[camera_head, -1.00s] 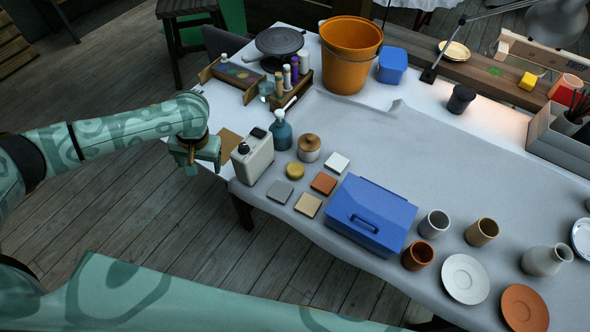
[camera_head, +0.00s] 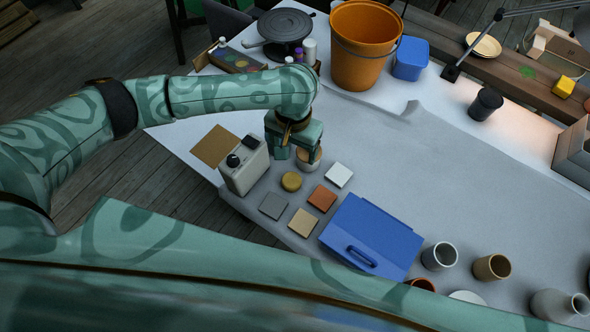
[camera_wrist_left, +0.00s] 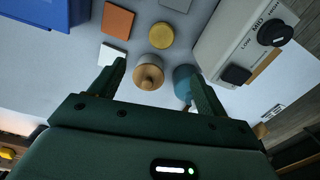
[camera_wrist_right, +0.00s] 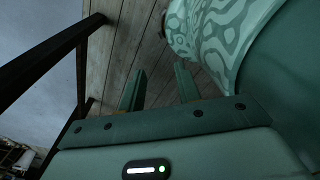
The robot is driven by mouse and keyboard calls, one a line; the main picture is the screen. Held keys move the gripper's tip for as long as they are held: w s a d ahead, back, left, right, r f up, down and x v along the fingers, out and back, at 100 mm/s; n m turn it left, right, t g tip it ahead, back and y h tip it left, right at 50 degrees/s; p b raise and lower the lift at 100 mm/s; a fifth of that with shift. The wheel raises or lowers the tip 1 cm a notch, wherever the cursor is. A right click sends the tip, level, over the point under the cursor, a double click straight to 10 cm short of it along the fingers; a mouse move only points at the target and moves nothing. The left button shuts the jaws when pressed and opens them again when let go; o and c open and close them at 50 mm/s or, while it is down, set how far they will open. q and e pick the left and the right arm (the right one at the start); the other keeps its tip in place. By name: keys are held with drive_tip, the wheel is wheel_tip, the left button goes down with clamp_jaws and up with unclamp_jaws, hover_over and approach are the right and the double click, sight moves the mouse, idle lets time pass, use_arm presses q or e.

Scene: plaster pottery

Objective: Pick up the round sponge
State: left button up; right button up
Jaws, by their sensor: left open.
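The round sponge (camera_head: 291,181) is a small yellow disc lying flat on the grey table cover, between the control box and the square tiles. It also shows at top centre in the left wrist view (camera_wrist_left: 161,35). My left gripper (camera_head: 296,154) is open and empty, above the table just behind the sponge. It is over the lidded jar (camera_head: 308,162), which it partly hides. In the left wrist view the jar shows between the fingers, with the sponge beyond the fingertips. My right gripper (camera_wrist_right: 161,75) is open and empty over the wooden floor, out of the head view.
A cream control box (camera_head: 244,168) stands close left of the sponge. Grey (camera_head: 273,206), tan (camera_head: 302,222), terracotta (camera_head: 322,197) and white (camera_head: 339,175) square tiles lie near it. A blue box (camera_head: 371,237) is to the right. A blue bottle (camera_wrist_left: 184,80) stands beside the jar.

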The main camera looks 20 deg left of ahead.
use_arm(q)
drive_tip(key=b, duration=0.4)
hover_over(292, 178)
wheel_tip(292, 178, down, 10)
drive_tip(key=shift+w+d+r, duration=0.1)
drive_tip(key=shift+d+r, duration=0.05)
drive_tip(key=shift+r, duration=0.05)
drive_tip(key=shift+f+b, duration=0.35)
drive_tip(key=shift+b, duration=0.05)
wheel_tip(292, 178, down, 5)
drive_tip(key=b, duration=0.3)
drive_tip(key=shift+r, duration=0.15)
drive_tip(key=shift+c, duration=0.7)
drive_tip(key=c, duration=0.9)
use_arm(e)
drive_tip(key=s+f, duration=0.3)
drive_tip(key=f, duration=0.5)
drive_tip(key=shift+f+g, duration=0.15)
drive_tip(key=shift+g, duration=0.25)
